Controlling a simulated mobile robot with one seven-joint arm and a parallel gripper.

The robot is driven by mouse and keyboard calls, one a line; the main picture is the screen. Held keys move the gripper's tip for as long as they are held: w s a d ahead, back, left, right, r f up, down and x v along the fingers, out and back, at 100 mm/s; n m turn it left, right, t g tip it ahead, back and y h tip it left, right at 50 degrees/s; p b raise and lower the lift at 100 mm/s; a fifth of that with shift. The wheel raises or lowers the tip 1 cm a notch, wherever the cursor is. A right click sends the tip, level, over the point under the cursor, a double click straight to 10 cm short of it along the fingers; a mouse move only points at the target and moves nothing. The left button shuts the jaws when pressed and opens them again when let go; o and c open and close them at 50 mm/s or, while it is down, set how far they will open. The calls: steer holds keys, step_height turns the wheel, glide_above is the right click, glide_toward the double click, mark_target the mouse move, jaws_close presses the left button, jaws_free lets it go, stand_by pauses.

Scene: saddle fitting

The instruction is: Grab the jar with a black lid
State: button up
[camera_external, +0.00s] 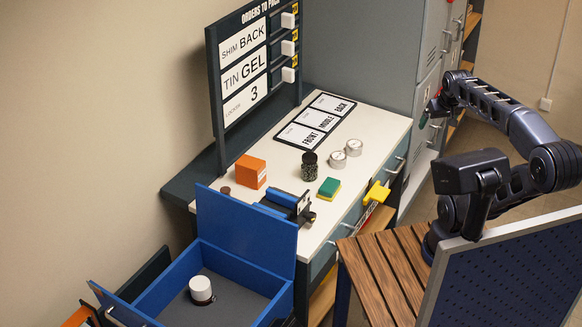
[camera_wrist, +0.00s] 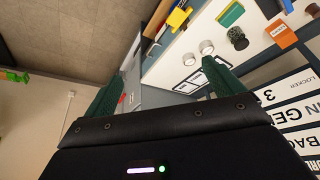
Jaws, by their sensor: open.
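A dark patterned jar with a black lid (camera_external: 309,166) stands upright on the white table top, left of two small pale tins. It also shows in the wrist view as a dark round shape (camera_wrist: 237,38) at the upper right. My gripper (camera_external: 431,114) is raised to the right of the table, in front of the grey lockers, well apart from the jar. In the wrist view its two green fingers (camera_wrist: 161,88) are spread wide with nothing between them.
Two tins (camera_external: 338,160), a green and yellow sponge (camera_external: 329,188), an orange box (camera_external: 251,171) and a dark blue device (camera_external: 287,204) share the table (camera_external: 385,128). A sign board (camera_external: 243,70) stands behind. An open blue bin (camera_external: 246,271) holds a white-topped jar (camera_external: 201,290).

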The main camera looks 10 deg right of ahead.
steer(key=shift+w, duration=0.1)
steer(key=shift+c, duration=0.3)
steer(key=w+a+g, duration=0.1)
steer(key=w+a, duration=0.4)
steer(key=w, duration=0.6)
steer(key=g, duration=0.4)
glide_above(309, 165)
steer(key=w+d, duration=0.1)
steer(key=w, duration=0.2)
steer(key=shift+m, duration=0.4)
steer(key=f, duration=2.4)
steer(key=shift+s+d+f, duration=0.1)
steer(key=shift+s+f, duration=0.1)
steer(key=shift+f, duration=0.05)
steer(key=shift+a+f, duration=0.35)
steer(key=shift+f, duration=0.2)
steer(key=f, duration=1)
steer(key=shift+d+f, duration=0.2)
steer(key=shift+f, duration=0.1)
